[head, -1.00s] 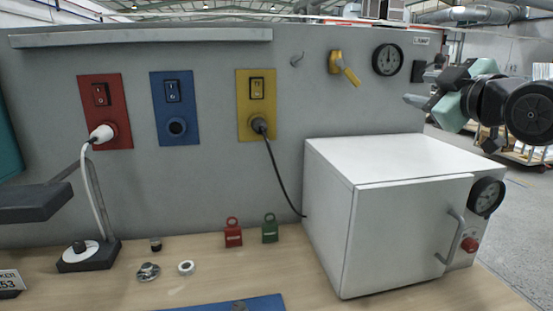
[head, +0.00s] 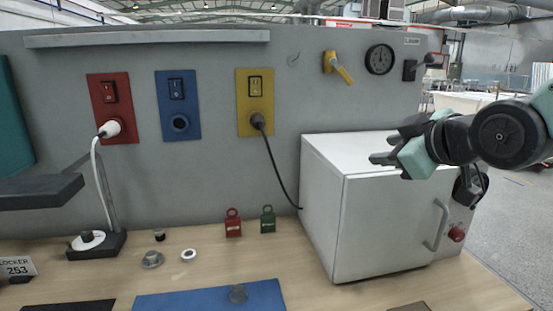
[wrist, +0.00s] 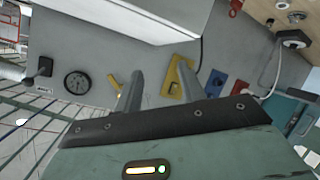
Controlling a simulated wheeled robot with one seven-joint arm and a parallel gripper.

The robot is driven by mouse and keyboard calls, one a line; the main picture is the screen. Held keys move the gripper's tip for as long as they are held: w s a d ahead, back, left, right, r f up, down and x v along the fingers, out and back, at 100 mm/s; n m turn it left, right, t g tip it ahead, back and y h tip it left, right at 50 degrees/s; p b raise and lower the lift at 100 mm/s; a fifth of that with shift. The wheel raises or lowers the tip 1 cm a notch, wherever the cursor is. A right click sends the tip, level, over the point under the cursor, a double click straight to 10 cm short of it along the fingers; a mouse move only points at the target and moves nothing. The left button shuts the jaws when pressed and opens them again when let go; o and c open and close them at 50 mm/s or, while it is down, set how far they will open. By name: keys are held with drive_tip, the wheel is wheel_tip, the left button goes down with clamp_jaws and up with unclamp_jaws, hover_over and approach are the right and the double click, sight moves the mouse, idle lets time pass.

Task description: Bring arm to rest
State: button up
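My gripper (head: 382,160) hangs in the air in front of and above the right part of the white oven-like box (head: 380,235) in the head view. In the wrist view its two grey fingers (wrist: 176,82) stand apart with nothing between them. The wrist view is upside down, with the wall and its panels beyond the fingers. The box's door is shut, with a handle and a red button (head: 456,235) beside it. My arm covers part of the box's right side.
The grey wall carries a red socket panel (head: 112,95), a blue one (head: 178,118) and a yellow one (head: 255,88), plus a yellow valve (head: 338,68) and a gauge (head: 380,59). Red (head: 233,224) and green (head: 268,220) padlocks stand on the bench. Open floor lies to the right.

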drive_tip(key=s+a+f+m+g+h, duration=0.1)
drive_tip(key=s+a+f+g, duration=0.25)
drive_tip(key=s+f, duration=0.3)
drive_tip(key=s+a+f+g, duration=0.3)
drive_tip(key=s+f+g, duration=0.1)
drive_tip(key=s+f, duration=0.25)
drive_tip(key=s+f+m+g+h, duration=0.1)
drive_tip(key=s+f+g, duration=0.4)
drive_tip(key=s, duration=0.8)
drive_tip(key=shift+d+f+m+h, duration=0.15)
drive_tip(key=shift+d+m+h, duration=0.15)
drive_tip(key=shift+h, duration=0.4)
